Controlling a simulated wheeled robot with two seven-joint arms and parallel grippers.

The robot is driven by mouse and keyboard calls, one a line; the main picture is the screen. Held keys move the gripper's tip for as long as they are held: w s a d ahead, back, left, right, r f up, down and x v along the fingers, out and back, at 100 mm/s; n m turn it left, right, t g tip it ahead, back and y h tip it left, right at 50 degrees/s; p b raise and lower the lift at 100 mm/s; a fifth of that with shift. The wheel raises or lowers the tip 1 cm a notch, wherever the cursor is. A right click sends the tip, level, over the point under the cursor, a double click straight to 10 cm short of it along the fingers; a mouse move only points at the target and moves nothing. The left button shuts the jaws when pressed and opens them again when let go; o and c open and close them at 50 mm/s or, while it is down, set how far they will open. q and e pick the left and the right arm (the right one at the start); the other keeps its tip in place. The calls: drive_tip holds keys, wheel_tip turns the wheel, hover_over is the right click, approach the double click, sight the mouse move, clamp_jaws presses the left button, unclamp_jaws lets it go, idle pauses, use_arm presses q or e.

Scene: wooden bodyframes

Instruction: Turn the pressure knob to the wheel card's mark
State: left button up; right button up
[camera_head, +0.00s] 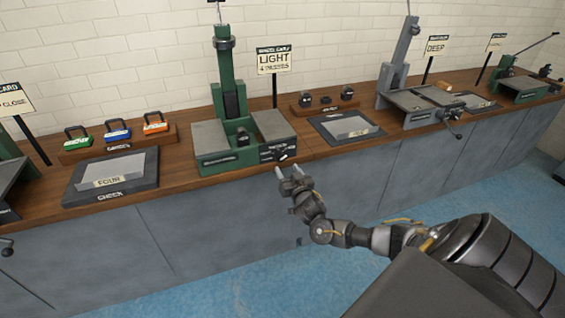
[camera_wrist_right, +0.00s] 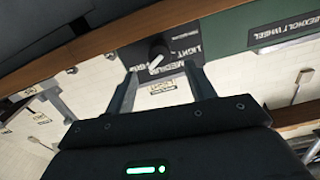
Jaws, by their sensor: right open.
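The wheel card (camera_head: 274,60) stands on a post behind the green machine (camera_head: 212,158) and reads "LIGHT, 4 PASSES". The dark pressure knob (camera_head: 283,153) is on the front right face of that machine. In the right wrist view the knob (camera_wrist_right: 159,55) has a pale pointer line, beside a plate lettered "LIGHT", "MEDIUM" and a third, unclear word; which mark the pointer meets is hard to tell. My right gripper (camera_head: 289,171) is open just in front of and below the knob. Its fingers (camera_wrist_right: 162,76) stand either side of the knob's line, apparently not touching it. My left gripper is out of view.
The wooden bench edge (camera_head: 330,152) runs beneath the machine. A "CHECK" tray (camera_head: 148,187) lies to the left, and another dark tray (camera_head: 372,137) to the right. Small coloured weights (camera_head: 117,135) sit on a wooden block. A grey machine (camera_head: 392,102) stands further right.

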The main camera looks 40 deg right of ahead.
sight(281, 159)
drive_tip(key=x, duration=0.5)
drive_tip(key=shift+w+d, duration=0.15)
drive_tip(key=shift+w, duration=0.25)
drive_tip(key=shift+c, duration=0.3)
drive_tip(key=c, duration=0.9)
